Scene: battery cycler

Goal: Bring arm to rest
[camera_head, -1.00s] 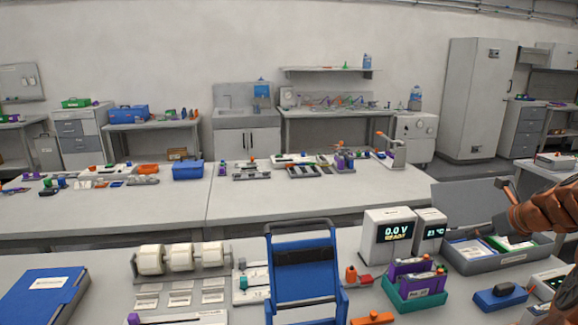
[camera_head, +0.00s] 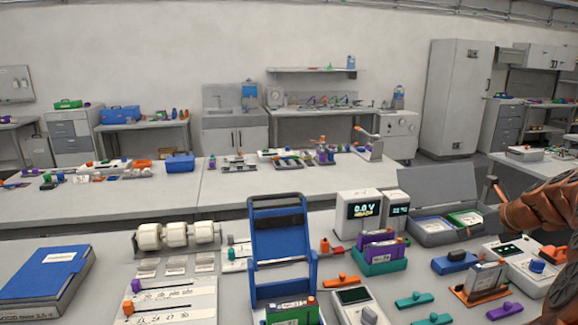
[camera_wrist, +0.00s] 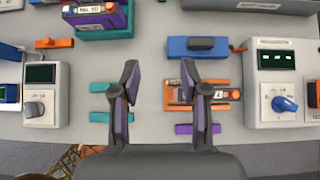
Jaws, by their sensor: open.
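My gripper (camera_wrist: 160,78) is open, with its two dark, purple-sided fingers spread apart in the wrist view. The right finger partly covers an orange cradle (camera_wrist: 234,95) holding a flat cell. My orange-brown arm (camera_head: 545,215) is at the right edge of the head view, and the gripper itself is not clearly visible there. The height of the fingers above the bench is hard to tell.
The near bench carries a blue block (camera_head: 455,262), a teal holder (camera_head: 378,266) with purple packs, a knob device (camera_wrist: 283,90), an open-lidded grey box (camera_head: 432,239) and a blue rack (camera_head: 281,235). Teal and purple clips lie near the front edge.

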